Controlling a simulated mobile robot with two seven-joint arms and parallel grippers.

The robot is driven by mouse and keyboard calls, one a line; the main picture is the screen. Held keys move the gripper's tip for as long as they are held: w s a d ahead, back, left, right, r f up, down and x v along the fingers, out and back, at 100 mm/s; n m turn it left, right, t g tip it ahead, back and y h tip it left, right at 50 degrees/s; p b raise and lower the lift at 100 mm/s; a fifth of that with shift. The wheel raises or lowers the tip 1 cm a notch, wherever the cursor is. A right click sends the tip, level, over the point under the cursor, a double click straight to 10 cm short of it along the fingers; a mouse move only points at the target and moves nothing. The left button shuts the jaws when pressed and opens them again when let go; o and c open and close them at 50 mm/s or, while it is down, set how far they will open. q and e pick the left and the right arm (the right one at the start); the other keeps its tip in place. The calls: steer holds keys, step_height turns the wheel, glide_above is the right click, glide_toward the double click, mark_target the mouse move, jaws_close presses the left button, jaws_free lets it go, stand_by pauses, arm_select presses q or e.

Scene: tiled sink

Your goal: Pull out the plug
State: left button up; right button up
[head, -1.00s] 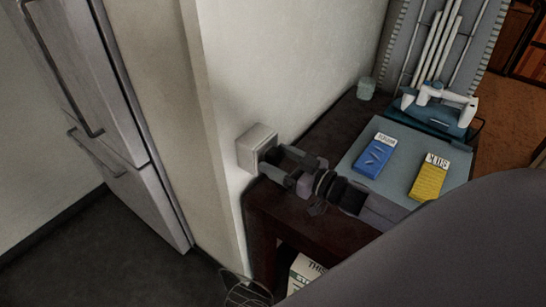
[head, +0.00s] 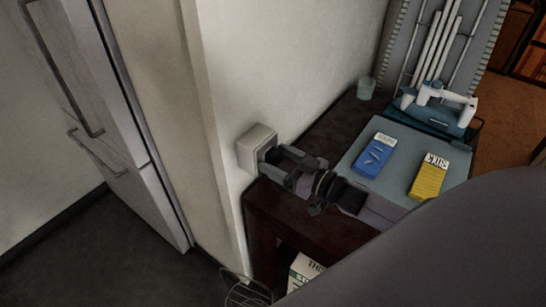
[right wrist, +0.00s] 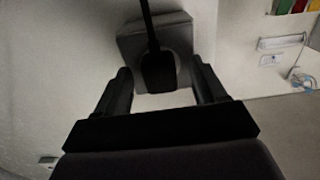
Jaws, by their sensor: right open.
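The socket box (head: 256,145) is a pale block on the white wall, left of the table in the head view. It shows as a grey box in the right wrist view (right wrist: 130,42). The black plug (right wrist: 158,72) sits at the box's face, with a dark cord running up from it. In the head view the plug (head: 268,153) is partly hidden by my fingers. My right gripper (head: 273,162) is open at the box. In the right wrist view its two fingers (right wrist: 163,85) stand on either side of the plug, with gaps showing. My left gripper is not in view.
A dark table (head: 300,205) stands right beside the wall under my right arm. On it are a grey case (head: 395,155), a blue pack (head: 374,153), a yellow pack (head: 429,177) and a small cup (head: 366,88). A fridge (head: 105,120) stands at the left.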

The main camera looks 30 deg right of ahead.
stand_by(0.4)
jaws_close()
steer(key=shift+p+v, duration=1.35)
steer(key=shift+v, duration=1.6)
